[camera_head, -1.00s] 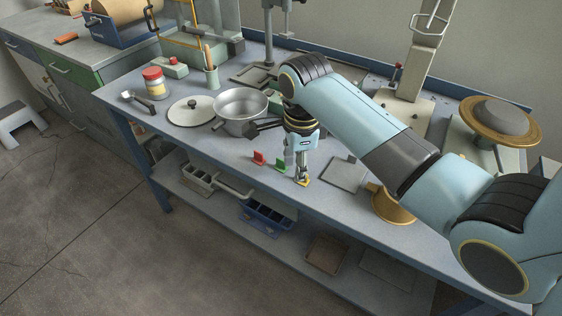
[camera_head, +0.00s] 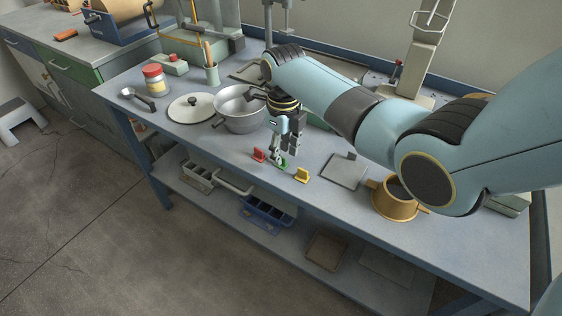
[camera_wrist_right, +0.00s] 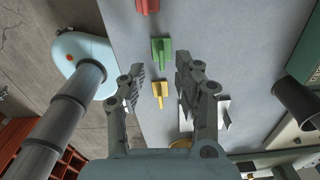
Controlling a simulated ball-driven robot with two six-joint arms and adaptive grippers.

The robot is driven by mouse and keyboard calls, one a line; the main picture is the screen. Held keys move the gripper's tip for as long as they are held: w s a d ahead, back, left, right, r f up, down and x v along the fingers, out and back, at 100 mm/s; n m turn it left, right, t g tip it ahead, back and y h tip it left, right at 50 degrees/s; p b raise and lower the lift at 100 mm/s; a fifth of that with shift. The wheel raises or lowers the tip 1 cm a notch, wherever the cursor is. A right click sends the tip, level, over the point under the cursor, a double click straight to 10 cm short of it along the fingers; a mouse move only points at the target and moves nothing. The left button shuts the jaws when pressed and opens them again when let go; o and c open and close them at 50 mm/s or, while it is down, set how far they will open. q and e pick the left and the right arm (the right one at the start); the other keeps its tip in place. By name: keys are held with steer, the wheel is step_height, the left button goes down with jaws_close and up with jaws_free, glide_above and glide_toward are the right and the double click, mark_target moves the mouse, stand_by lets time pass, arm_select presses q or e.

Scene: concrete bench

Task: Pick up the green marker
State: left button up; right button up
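The green marker (camera_head: 283,163) stands on the bench between the red marker (camera_head: 259,155) and the yellow marker (camera_head: 302,175). In the right wrist view the green marker (camera_wrist_right: 161,52) is a small block with a raised tab, just beyond the fingertips. My right gripper (camera_head: 281,157) is over the green marker in the head view and partly hides it. In the wrist view its two fingers (camera_wrist_right: 160,78) are spread apart with nothing held; the yellow marker (camera_wrist_right: 160,92) shows between them, lower down. My left gripper is not in view.
A steel pot (camera_head: 240,120) and its lid (camera_head: 190,108) are behind and left of the gripper. A grey plate (camera_head: 344,171) and a brass pot (camera_head: 394,203) are to the right. The bench's front edge is close to the markers.

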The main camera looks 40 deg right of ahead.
mark_target(284, 158)
steer(key=shift+d+f, duration=0.15)
steer(key=shift+f, duration=1.35)
jaws_close()
steer(key=shift+r, duration=0.1)
